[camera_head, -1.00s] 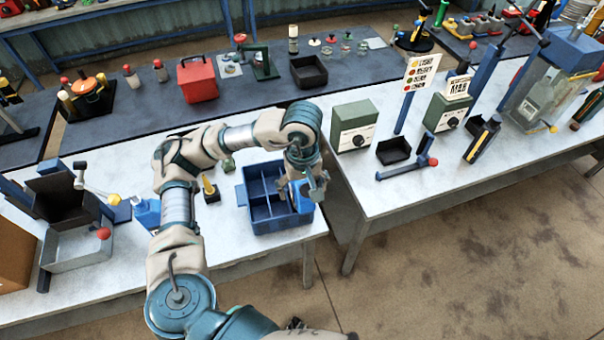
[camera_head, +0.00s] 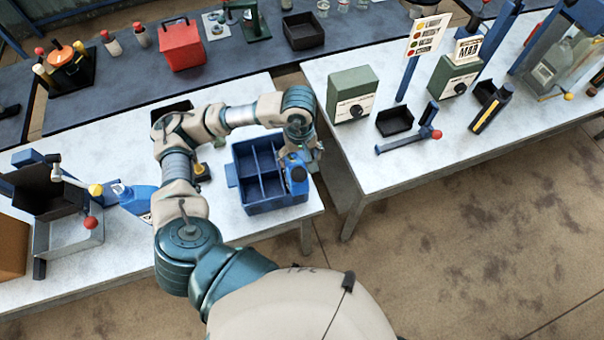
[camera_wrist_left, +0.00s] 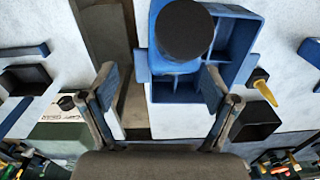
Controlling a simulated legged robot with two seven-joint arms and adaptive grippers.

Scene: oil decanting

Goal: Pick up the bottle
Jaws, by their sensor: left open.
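A blue bottle (camera_head: 296,175) stands in the right part of the blue divided crate (camera_head: 258,204), at the near table's right edge. My left gripper (camera_head: 314,152) is beside the bottle's upper part, on its far right side; the fingers are partly hidden in the head view. In the left wrist view the open gripper (camera_wrist_left: 160,85) has its two fingers well apart with nothing clamped between them. A round black cap (camera_wrist_left: 184,30) shows beyond the fingertips, over the blue crate (camera_wrist_left: 240,30). My right gripper is not in view.
A second table with a green box (camera_head: 352,93) and a black tray (camera_head: 394,120) stands right, across a narrow gap. Free floor lies in front.

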